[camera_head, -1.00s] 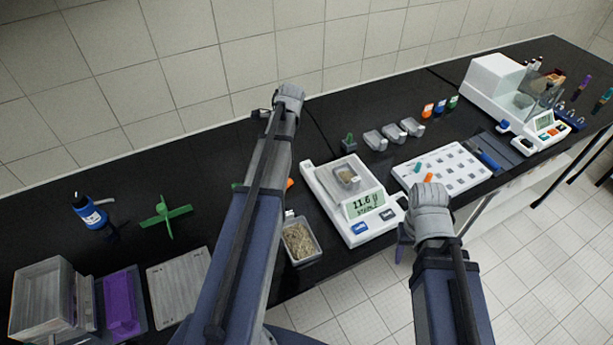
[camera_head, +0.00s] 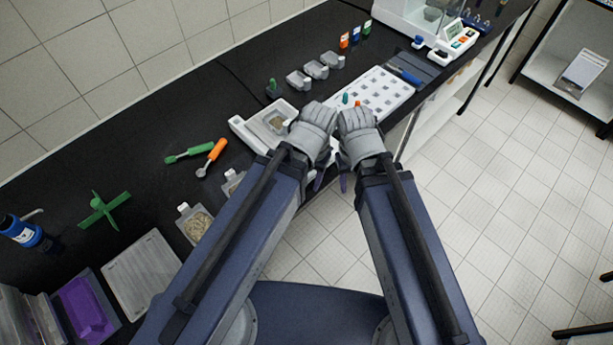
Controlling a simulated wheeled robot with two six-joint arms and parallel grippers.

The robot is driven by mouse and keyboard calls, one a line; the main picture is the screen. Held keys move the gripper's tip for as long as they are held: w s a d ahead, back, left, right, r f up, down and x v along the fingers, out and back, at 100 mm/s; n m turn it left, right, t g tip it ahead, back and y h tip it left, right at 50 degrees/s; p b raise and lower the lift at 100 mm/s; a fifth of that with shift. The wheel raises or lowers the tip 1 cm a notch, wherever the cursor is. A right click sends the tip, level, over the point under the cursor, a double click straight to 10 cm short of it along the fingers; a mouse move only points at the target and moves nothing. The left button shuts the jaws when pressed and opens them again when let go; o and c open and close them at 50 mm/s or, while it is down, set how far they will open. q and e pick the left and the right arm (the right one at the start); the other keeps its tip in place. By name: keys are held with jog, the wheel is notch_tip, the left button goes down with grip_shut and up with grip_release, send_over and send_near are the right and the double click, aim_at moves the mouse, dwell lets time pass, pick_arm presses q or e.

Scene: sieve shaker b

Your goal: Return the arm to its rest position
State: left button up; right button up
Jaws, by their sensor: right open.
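My two arms reach forward side by side in the head view. My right gripper (camera_head: 343,183) hangs below its grey wrist, mostly hidden, with only a small dark purple tip showing; it is open, with nothing visible in it. My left gripper (camera_head: 319,180) hangs close to its left, also mostly hidden by its wrist, so its jaw opening cannot be told. Both appear near the bench's front edge, over the floor in the picture. The white scale (camera_head: 245,132) is partly covered by my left wrist, and its display is hidden.
The black bench (camera_head: 150,180) runs diagonally. It carries a sample container (camera_head: 196,222), green spoon (camera_head: 188,152), orange spoon (camera_head: 212,156), white rack (camera_head: 385,92), small trays, a green cross-shaped part (camera_head: 104,208) and a blue bottle (camera_head: 24,232). Tiled floor (camera_head: 470,220) is clear at right.

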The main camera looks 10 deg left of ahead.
pick_arm(q)
notch_tip(320, 180, down, 4)
jog(key=b, duration=0.4)
jog(key=shift+f, duration=0.2)
jog(key=shift+c, duration=0.2)
dwell(0.8)
